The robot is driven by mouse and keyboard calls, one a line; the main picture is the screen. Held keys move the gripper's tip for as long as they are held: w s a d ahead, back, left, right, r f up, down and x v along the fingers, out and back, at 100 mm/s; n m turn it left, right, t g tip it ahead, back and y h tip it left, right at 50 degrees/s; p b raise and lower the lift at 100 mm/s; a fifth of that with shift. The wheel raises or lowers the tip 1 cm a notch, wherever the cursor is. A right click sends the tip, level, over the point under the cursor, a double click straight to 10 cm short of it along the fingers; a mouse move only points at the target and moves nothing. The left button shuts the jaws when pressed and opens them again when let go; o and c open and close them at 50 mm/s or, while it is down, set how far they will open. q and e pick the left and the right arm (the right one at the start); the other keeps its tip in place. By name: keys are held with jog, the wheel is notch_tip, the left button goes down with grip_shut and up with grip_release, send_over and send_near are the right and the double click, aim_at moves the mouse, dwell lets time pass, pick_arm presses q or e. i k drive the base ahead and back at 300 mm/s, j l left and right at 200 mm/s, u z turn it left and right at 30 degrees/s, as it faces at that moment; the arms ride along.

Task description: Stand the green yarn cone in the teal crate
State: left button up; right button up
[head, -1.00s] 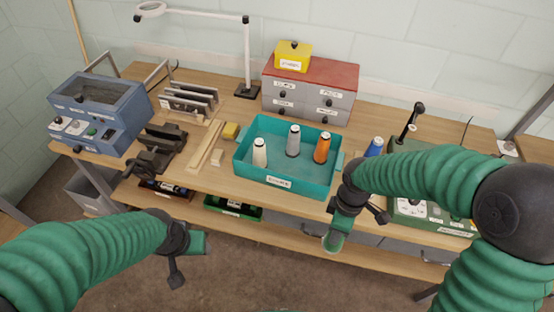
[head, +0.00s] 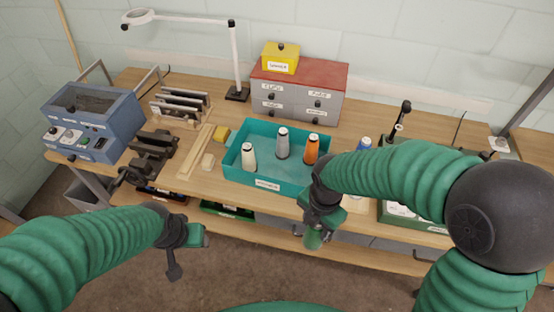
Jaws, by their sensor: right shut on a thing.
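The teal crate (head: 228,168) stands on the table with a cream cone (head: 248,158), a grey cone (head: 283,145) and an orange cone (head: 311,150) upright in it. My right gripper (head: 314,228) is in front of the crate's right end, out past the table's front edge. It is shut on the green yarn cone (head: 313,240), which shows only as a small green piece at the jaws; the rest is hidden. My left gripper (head: 197,237) is in front of the table at the lower left; its jaws are too unclear to read.
A blue cone (head: 364,144) stands right of the crate, partly behind my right arm. A grey drawer cabinet (head: 296,97) with a red top is behind the crate. Wooden strips and a yellow block (head: 221,134) lie to its left. The crate's front has bare floor inside.

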aim_at(300, 181)
jog(key=i, duration=0.9)
